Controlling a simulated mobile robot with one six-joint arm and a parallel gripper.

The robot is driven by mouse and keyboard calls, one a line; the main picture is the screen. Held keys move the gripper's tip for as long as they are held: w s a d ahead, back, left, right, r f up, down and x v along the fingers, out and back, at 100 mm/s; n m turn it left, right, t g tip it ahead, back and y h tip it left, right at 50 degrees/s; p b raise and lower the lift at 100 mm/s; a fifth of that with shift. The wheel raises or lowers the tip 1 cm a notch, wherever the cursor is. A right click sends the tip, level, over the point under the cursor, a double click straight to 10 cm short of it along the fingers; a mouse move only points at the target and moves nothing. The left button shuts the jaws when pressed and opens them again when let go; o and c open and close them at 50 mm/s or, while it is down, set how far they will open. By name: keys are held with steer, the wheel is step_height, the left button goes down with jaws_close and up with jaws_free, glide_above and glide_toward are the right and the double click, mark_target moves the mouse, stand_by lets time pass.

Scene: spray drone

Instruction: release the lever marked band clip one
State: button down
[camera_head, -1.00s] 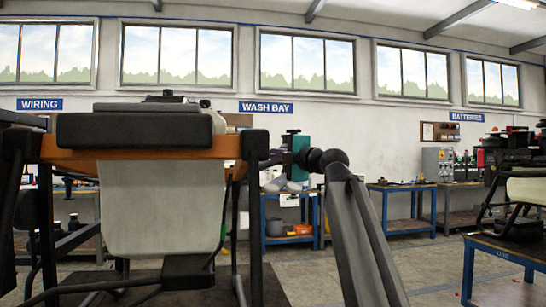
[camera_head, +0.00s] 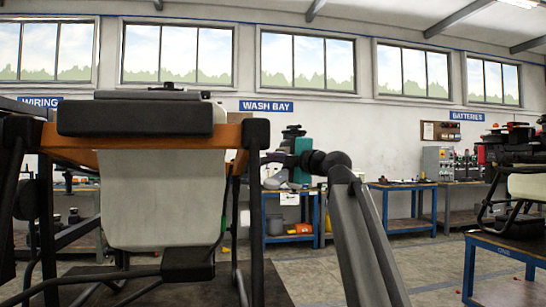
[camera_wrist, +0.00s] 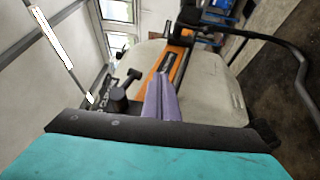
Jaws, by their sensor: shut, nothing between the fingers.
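The spray drone stands close in front of me at left in the head view, with an orange frame beam (camera_head: 232,136) and a pale tank (camera_head: 150,200). My gripper (camera_wrist: 160,98) has purple fingers, shut together and empty, pointing toward the drone's orange beam and pale shell in the wrist view. Left of the fingers is a dark T-shaped handle (camera_wrist: 132,77) beside a round black post (camera_wrist: 121,100). A dark plate (camera_wrist: 103,88) with pale letters lies by them, too small to read. I cannot tell whether the handle is band clip one.
Black frame legs (camera_head: 257,215) stand between the tank and my arm. A blue workbench (camera_head: 292,238) with bins is behind, under the wash bay sign (camera_head: 266,107). Another drone (camera_head: 515,165) sits on a blue table (camera_head: 505,250) at right. Floor between is clear.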

steer(key=s+d+f+p, duration=0.1)
steer(key=s+d+f, duration=0.2)
steer(key=s+d, duration=0.3)
steer(key=shift+s+f+p, duration=0.4)
steer(key=shift+s, duration=0.45)
steer(key=shift+d, duration=0.1)
steer(key=shift+s, duration=0.1)
